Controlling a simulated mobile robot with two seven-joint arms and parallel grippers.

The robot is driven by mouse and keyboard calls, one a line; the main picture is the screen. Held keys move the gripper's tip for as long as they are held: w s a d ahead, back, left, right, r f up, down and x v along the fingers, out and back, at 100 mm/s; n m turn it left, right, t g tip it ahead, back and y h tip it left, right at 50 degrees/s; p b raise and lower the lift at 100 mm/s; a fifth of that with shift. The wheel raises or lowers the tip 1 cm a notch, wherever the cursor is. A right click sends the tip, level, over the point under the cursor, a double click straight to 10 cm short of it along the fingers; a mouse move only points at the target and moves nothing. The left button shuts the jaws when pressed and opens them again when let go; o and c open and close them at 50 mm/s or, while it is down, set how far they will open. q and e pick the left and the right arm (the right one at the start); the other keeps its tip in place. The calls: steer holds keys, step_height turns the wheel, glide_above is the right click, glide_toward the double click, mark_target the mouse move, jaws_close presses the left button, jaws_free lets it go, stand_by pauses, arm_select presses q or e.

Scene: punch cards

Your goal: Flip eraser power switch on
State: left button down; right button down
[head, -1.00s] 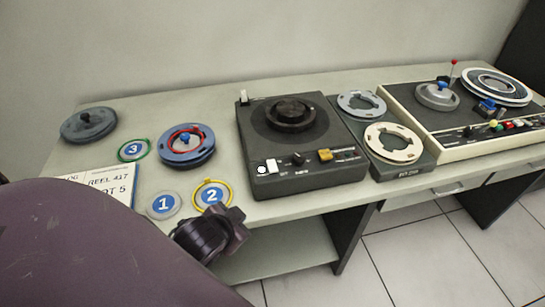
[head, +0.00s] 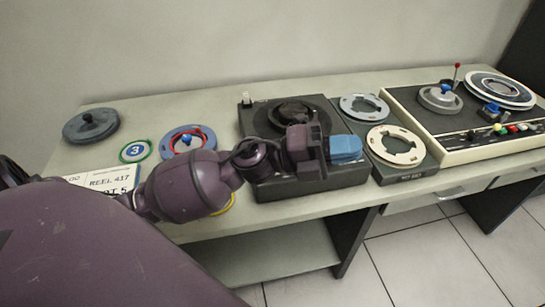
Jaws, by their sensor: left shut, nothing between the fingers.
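The dark box-shaped machine with a round black hub, which looks like the eraser (head: 250,128), stands in the middle of the table. My left gripper (head: 346,149), with blue fingers, is over the right part of this machine. Its fingers are shut and empty, pointing to the right. My left arm and gripper hide the front control panel, so the white switch at its left end and the yellow one at its right do not show now. I cannot tell whether the fingers touch the machine. My right gripper is not in view.
A dark stand with two ring-shaped reels (head: 396,145) is close to the right of the gripper. A cream tape deck (head: 470,148) stands further right. A blue reel (head: 175,148), a grey reel (head: 91,126) and a green-rimmed disc marked 3 (head: 136,151) lie left.

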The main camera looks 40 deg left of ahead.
arm_select(q)
step_height(320, 180, down, 5)
steer(key=a+m+g+y, duration=0.2)
steer(key=m+g+y, duration=0.5)
steer(key=m+g, duration=0.45)
steer(key=w+a+r+y, duration=0.1)
steer(key=w+a+y, duration=0.1)
steer(key=a+y, duration=0.3)
steer(key=w+a+r+y, duration=0.1)
steer(key=w+a+y, duration=0.1)
steer(key=a+y, duration=0.4)
steer(key=a+m, duration=0.1)
steer(key=a, duration=0.4)
steer(key=shift+a+r, duration=0.2)
steer(key=shift+a, duration=0.15)
steer(key=shift+w+f+t, duration=0.1)
steer(key=shift+t, duration=0.15)
step_height(320, 180, down, 12)
steer(key=shift+f+b, duration=0.15)
steer(key=shift+b, duration=0.4)
steer(key=shift+f, duration=0.8)
